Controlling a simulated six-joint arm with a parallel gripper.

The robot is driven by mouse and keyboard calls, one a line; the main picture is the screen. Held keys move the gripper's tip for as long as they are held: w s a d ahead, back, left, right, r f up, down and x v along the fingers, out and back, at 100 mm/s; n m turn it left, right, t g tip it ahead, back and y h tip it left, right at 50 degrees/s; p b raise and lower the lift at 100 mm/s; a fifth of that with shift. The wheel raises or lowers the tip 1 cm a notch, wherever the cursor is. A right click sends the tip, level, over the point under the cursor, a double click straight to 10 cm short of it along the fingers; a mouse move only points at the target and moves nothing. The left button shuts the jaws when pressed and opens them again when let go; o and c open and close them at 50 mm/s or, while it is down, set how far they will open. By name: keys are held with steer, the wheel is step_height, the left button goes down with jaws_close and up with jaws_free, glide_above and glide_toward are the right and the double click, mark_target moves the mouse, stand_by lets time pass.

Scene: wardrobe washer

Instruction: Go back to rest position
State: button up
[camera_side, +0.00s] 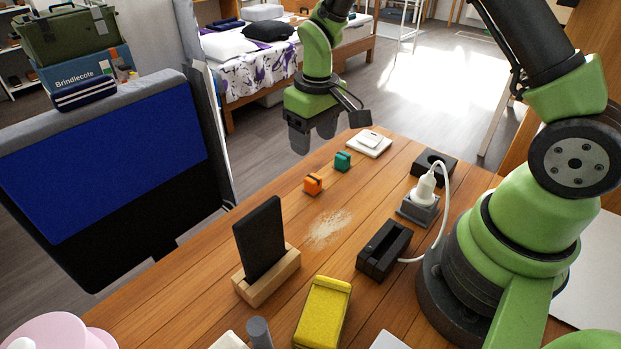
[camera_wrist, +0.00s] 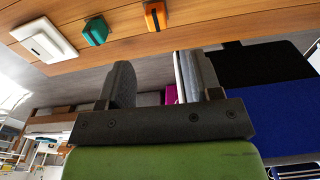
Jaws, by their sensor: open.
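My gripper (camera_side: 313,138) hangs in the air at the far edge of the wooden table, pointing down, in the side view. Its two fingers also show in the wrist view (camera_wrist: 157,85), spread apart with nothing between them. My green and black arm reaches to it from the base at the right of the table. In the side view an orange block (camera_side: 313,184) and a teal block (camera_side: 342,161) lie on the table near the gripper, apart from it. They also show at the top of the wrist view.
A white switch (camera_side: 370,143) lies beyond the blocks. A black phone on a wooden stand (camera_side: 268,272), a yellow box (camera_side: 322,312), a black dock (camera_side: 384,248) and a socket with a white plug and cable (camera_side: 418,209) stand nearer. A monitor (camera_side: 110,170) stands left.

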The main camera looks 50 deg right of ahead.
steer(key=s+a+r+m+t, duration=0.15)
steer(key=s+r, duration=0.25)
steer(key=r, duration=0.4)
steer(key=s+a+r+m+t, duration=0.15)
steer(key=s+r, duration=0.25)
steer(key=r, duration=0.4)
steer(key=s+a+r+t+y, duration=0.1)
steer(key=s+r+t+y, duration=0.1)
steer(key=s, duration=0.9)
step_height(320, 180, up, 2)
steer(key=shift+a+m+t, duration=0.2)
steer(key=shift+m+t, duration=0.1)
steer(key=shift+t, duration=0.5)
